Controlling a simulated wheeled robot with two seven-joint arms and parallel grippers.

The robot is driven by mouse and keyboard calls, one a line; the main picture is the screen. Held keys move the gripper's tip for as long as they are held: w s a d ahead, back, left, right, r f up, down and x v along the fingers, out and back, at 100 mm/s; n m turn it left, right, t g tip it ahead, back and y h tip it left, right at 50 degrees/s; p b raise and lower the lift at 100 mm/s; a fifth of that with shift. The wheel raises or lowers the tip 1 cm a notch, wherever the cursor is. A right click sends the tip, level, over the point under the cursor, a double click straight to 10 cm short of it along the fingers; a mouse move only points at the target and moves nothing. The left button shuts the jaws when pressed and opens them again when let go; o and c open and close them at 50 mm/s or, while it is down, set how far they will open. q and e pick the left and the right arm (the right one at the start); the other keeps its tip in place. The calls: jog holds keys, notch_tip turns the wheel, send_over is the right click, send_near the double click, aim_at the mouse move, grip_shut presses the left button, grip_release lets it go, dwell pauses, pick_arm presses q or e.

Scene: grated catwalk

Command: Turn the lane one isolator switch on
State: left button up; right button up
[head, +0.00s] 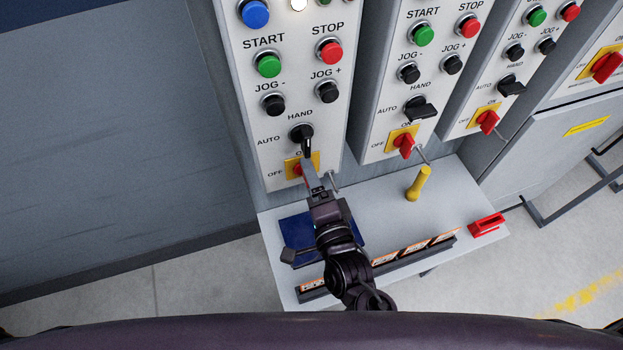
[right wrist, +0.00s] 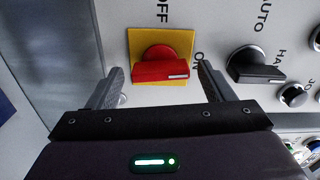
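The lane one isolator is a red rotary handle on a yellow plate, low on the leftmost grey panel. In the head view the handle (head: 297,170) is partly hidden by my right gripper (head: 314,181). In the right wrist view the handle (right wrist: 160,71) lies level on its yellow plate (right wrist: 184,42), with its white mark at the right end, on the ON label's side. OFF is above the plate. My right gripper (right wrist: 162,80) is open, with one finger on each side of the handle and a visible gap at both. My left gripper is not in view.
A black HAND/AUTO selector (head: 302,134) sits just above the isolator. Similar panels with red isolators (head: 404,145) stand to the right. Below is a grey shelf (head: 450,200) with a yellow-handled tool (head: 418,184), a red item (head: 486,225) and a dark blue item (head: 296,228).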

jog(key=b+v, duration=0.2)
jog(key=v, duration=0.5)
jog(key=shift+s, duration=0.35)
jog(key=shift+d, duration=0.1)
